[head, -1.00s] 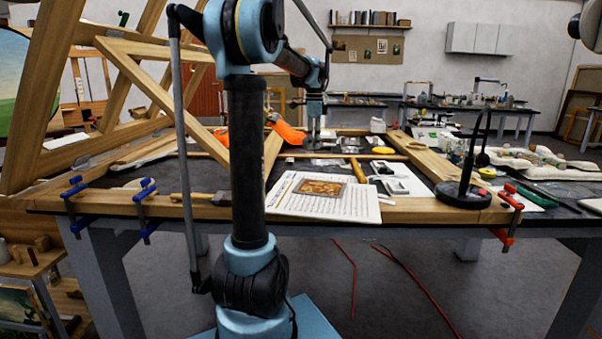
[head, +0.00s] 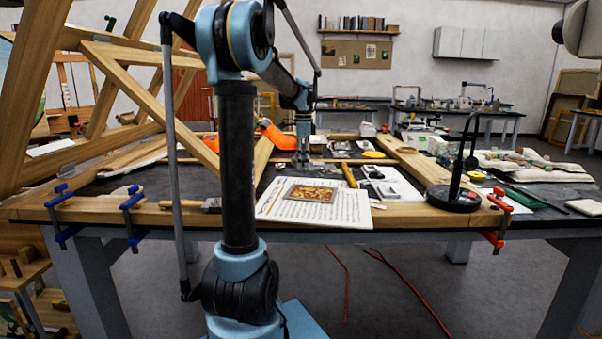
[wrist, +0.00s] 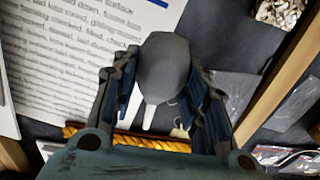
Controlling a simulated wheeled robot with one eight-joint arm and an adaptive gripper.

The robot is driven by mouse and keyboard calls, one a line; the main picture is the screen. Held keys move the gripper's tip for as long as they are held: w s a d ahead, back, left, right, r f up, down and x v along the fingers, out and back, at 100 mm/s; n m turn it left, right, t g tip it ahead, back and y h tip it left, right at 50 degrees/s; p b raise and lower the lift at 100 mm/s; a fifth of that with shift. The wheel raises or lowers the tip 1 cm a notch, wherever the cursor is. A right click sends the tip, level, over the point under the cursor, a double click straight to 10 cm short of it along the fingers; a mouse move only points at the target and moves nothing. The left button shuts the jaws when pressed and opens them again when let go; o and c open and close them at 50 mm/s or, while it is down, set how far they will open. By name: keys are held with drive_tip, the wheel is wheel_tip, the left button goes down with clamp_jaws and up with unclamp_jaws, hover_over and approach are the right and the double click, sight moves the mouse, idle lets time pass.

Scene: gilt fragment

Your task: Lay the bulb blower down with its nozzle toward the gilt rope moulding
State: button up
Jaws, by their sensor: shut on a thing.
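In the wrist view, my gripper (wrist: 160,78) is shut on the bulb blower (wrist: 163,62). The blower has a dark grey round bulb between the fingers and a pale, narrow nozzle (wrist: 149,116) pointing toward the bottom of the picture. The gilt rope moulding (wrist: 172,145), a twisted gold strip, runs across the picture below the nozzle tip, partly hidden by my gripper. I cannot tell whether the blower touches the bench. In the head view, my gripper (head: 301,160) is low over the middle of the bench; blower and moulding are too small to make out there.
A printed sheet with a picture (head: 313,202) lies at the bench front, left of my gripper in the wrist view. A wooden bar (wrist: 280,75) runs along the right there. A black round-based stand (head: 453,197) is at the right; a wooden easel frame (head: 130,90) rises at the left.

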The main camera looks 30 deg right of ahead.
drive_tip(key=shift+f, duration=2.15)
drive_tip(key=o, duration=1.1)
drive_tip(key=shift+f, duration=0.1)
drive_tip(key=shift+o, duration=0.2)
wheel_tip(320, 180, up, 12)
drive_tip(key=shift+s+r, duration=0.1)
drive_tip(key=shift+r, duration=0.05)
